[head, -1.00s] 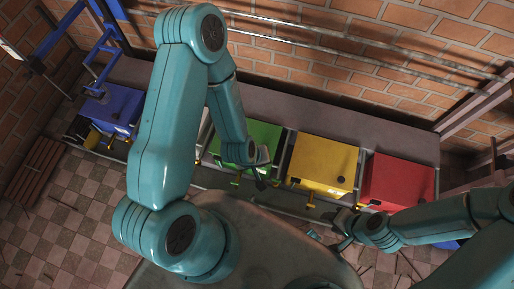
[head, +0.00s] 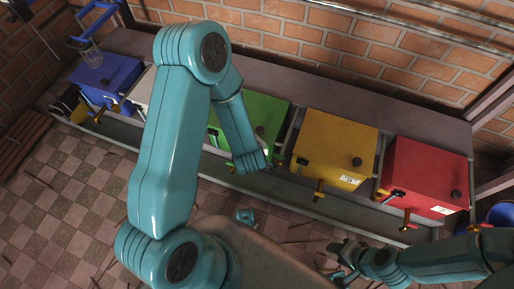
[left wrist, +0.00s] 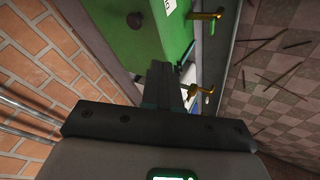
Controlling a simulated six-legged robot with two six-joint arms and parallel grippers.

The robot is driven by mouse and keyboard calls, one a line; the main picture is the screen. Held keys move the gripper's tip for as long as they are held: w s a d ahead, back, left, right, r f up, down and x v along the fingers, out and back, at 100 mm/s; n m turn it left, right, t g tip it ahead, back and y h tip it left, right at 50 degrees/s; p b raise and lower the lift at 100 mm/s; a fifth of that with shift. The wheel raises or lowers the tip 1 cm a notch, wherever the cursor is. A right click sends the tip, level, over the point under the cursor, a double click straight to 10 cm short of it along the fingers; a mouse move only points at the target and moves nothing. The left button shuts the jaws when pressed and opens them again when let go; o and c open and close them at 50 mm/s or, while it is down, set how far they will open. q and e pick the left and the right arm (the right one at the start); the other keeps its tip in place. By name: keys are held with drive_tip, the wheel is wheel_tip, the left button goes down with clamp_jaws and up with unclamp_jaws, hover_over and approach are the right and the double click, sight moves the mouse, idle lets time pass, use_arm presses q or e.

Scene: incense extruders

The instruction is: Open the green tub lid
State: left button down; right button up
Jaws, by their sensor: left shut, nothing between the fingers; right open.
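The green tub (head: 264,112) stands in the row on the bench, partly hidden by my left arm in the head view. Its lid looks closed. In the left wrist view the green tub (left wrist: 150,40) shows a dark round knob (left wrist: 134,20) on top and a yellow tap (left wrist: 205,16) at its front. My left gripper (left wrist: 165,80) is shut and empty, close beside the tub; whether it touches cannot be told. My right gripper (head: 342,252) is open and empty, low in front of the yellow tub, well away from the green one.
A yellow tub (head: 337,140) and a red tub (head: 425,170) stand to the right, with taps projecting forward. A blue tub (head: 108,75) stands far left. A brick wall (head: 380,45) runs behind the bench. The tiled floor (head: 70,190) in front has scattered sticks.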

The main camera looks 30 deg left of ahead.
use_arm(q)
drive_tip(key=w+b+x, duration=0.1)
drive_tip(key=b+x, duration=0.2)
drive_tip(key=x, duration=0.4)
drive_tip(key=w+d+b+x, duration=0.1)
drive_tip(key=b+x, duration=0.2)
drive_tip(key=x, duration=0.4)
drive_tip(key=shift+w+d+r, duration=0.3)
drive_tip(key=shift+w+r, duration=0.05)
drive_tip(key=shift+r, duration=0.05)
use_arm(e)
wheel_tip(320, 180, down, 7)
drive_tip(key=w, duration=0.1)
drive_tip(key=shift+w+d, duration=0.15)
drive_tip(key=shift+d, duration=0.15)
